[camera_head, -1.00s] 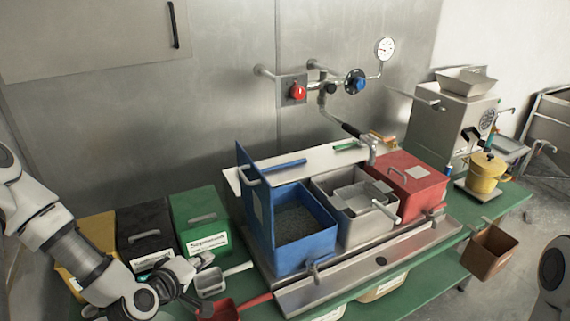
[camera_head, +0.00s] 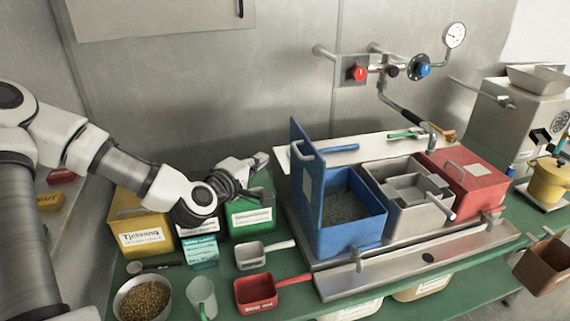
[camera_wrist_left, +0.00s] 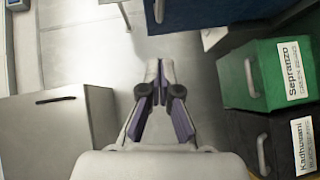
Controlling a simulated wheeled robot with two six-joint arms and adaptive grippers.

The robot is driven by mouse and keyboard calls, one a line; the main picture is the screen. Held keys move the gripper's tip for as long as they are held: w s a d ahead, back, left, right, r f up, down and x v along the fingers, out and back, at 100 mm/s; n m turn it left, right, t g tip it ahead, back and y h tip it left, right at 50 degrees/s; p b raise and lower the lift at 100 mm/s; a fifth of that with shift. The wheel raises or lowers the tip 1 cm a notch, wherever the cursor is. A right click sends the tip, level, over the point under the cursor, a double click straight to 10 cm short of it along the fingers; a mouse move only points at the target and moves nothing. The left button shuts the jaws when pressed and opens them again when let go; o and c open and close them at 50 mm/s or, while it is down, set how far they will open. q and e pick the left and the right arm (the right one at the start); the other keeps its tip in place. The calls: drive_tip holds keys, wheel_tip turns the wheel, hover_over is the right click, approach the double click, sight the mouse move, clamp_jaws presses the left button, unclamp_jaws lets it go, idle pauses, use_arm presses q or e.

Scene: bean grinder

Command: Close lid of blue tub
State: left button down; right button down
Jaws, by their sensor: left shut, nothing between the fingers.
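The blue tub (camera_head: 350,235) sits in the metal sink tray and holds dark grains. Its blue lid (camera_head: 307,185) stands upright at the tub's left side, open, with a pale handle near its top. Part of a blue surface with a handle, likely this lid, shows at the top of the left wrist view (camera_wrist_left: 205,12). My left gripper (camera_head: 258,160) is above the green box, left of the lid and apart from it. In the left wrist view its fingers (camera_wrist_left: 160,75) are together and empty. My right gripper is not in view.
A grey tub (camera_head: 400,215) and a closed red tub (camera_head: 468,180) stand right of the blue tub. The green box (camera_head: 252,218) and yellow box (camera_head: 140,235) stand left. A red scoop (camera_head: 258,292), a grey scoop (camera_head: 252,256) and a bowl of beans (camera_head: 142,298) are in front.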

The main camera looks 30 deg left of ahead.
use_arm(q)
drive_tip(key=w+d+f+p, duration=0.1)
drive_tip(key=w+d, duration=0.1)
drive_tip(key=w, duration=0.6)
drive_tip(key=shift+d+f+p, duration=0.2)
drive_tip(key=shift+p, duration=0.2)
drive_tip(key=shift+a, duration=0.1)
